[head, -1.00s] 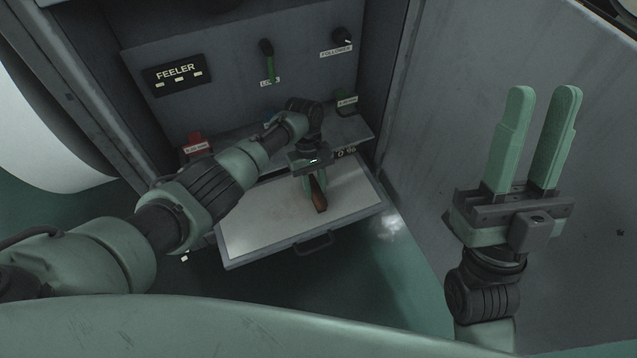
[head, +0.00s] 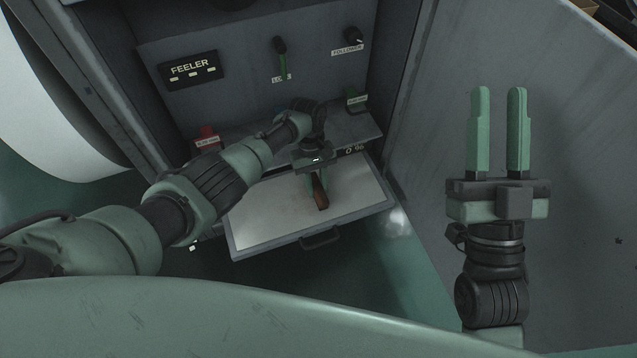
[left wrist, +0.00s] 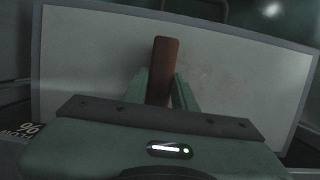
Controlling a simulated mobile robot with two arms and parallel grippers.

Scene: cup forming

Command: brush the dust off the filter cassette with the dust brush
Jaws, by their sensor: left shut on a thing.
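The filter cassette (head: 270,222) looks to be the pale flat panel in a grey frame with a front handle, sticking out of the cabinet; its pale face also fills the left wrist view (left wrist: 85,55). My left gripper (head: 316,190) is over the panel, shut on a brown wooden handle, apparently the dust brush (head: 321,194). The handle shows between the fingers in the left wrist view (left wrist: 162,70). The brush's bristles are hidden, and I cannot tell whether they touch the panel. My right gripper (head: 498,100) is open and empty, fingers up, at the right.
The cabinet back wall carries a FEELER label (head: 190,70), a LOAD lever (head: 281,58) and a FOLLOWER knob (head: 354,36). A large grey panel (head: 580,190) stands behind my right gripper.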

